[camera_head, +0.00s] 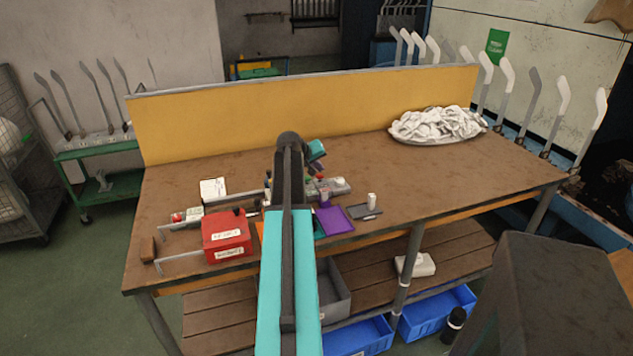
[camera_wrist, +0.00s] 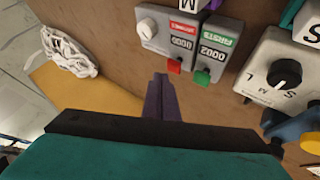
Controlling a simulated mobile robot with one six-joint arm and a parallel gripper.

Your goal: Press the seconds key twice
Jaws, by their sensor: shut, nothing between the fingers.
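A grey box with a black dial (camera_wrist: 284,72) stands right of the counter in the wrist view. In the head view, a red box (camera_head: 226,235) and a purple tray (camera_head: 333,220) lie near the table's front. A white sock pile (camera_head: 438,123) lies at the back right.

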